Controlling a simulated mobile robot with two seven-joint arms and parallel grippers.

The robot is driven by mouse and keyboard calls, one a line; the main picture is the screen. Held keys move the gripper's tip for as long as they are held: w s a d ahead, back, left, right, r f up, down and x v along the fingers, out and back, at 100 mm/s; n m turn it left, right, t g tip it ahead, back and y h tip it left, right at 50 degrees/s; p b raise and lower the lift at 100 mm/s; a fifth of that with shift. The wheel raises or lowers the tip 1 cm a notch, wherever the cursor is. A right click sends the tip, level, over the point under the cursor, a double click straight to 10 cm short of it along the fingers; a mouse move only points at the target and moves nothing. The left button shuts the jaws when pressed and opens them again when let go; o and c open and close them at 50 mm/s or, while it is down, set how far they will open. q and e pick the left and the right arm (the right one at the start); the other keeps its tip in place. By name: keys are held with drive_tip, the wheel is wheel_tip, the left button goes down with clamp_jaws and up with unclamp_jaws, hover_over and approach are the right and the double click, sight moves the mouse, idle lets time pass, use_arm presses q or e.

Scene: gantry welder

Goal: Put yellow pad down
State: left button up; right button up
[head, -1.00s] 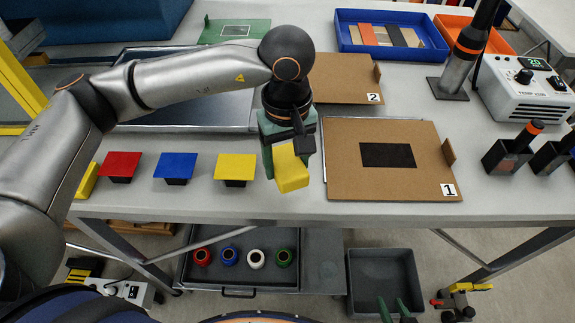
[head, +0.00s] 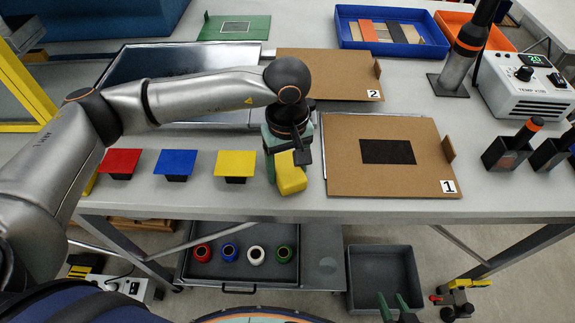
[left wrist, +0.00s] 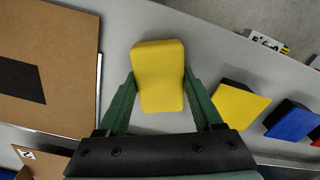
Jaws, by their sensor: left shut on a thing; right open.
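The yellow pad (head: 291,179) is a small rounded block. My left gripper (head: 288,160) is shut on it, with the pad between its green fingers, as the left wrist view shows the pad (left wrist: 158,75) and the gripper (left wrist: 160,92). The pad is at or just over the grey table (head: 310,208), near its front edge, between the yellow square-topped block (head: 236,163) and the brown board marked 1 (head: 350,185). I cannot tell whether it touches the table. My right gripper (head: 394,306) is open and empty at the bottom of the head view.
A blue square-topped block (head: 175,164) and a red one (head: 119,162) stand to the left. A brown board marked 2 (head: 330,66) lies behind my left gripper. A soldering station (head: 522,88) stands at the right. A grey bin (head: 384,280) is below the table.

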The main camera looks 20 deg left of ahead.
sight(288, 168)
use_arm(q)
drive_tip(key=o, duration=1.2)
drive_tip(key=shift+r+p, duration=0.4)
drive_tip(key=shift+p, duration=0.05)
wheel_tip(288, 168, up, 12)
drive_tip(key=shift+f+b, duration=0.2)
drive_tip(key=shift+b, duration=0.25)
